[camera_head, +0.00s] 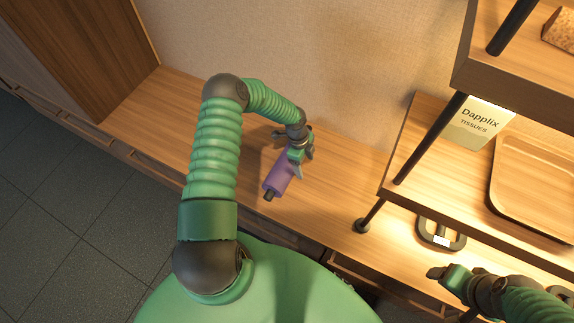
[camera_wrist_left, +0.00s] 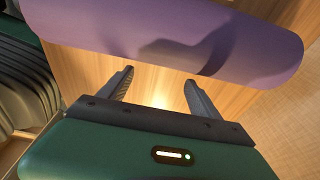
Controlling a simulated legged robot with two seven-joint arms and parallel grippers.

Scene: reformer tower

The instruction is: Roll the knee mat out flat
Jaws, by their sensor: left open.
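The knee mat is a purple roll (camera_head: 278,177) lying on the wooden bench top, with a dark piece at its near end. It appears rolled up. In the left wrist view the purple roll (camera_wrist_left: 235,45) spans the top of the picture, with a shadow on it. My left gripper (camera_head: 295,150) is over the far part of the roll and hides some of it. In the left wrist view its fingers (camera_wrist_left: 159,77) are apart and empty, with bare wood between them and the roll just beyond the tips. My right gripper (camera_head: 442,274) is at the lower right, away from the mat; its finger gap is unclear.
The wooden bench top (camera_head: 165,110) is clear left of the mat. A shelf unit with dark posts (camera_head: 430,138) stands at the right, holding a tissue box (camera_head: 478,122) and a wooden tray (camera_head: 540,185). A dark loop-shaped object (camera_head: 425,231) lies under the shelf.

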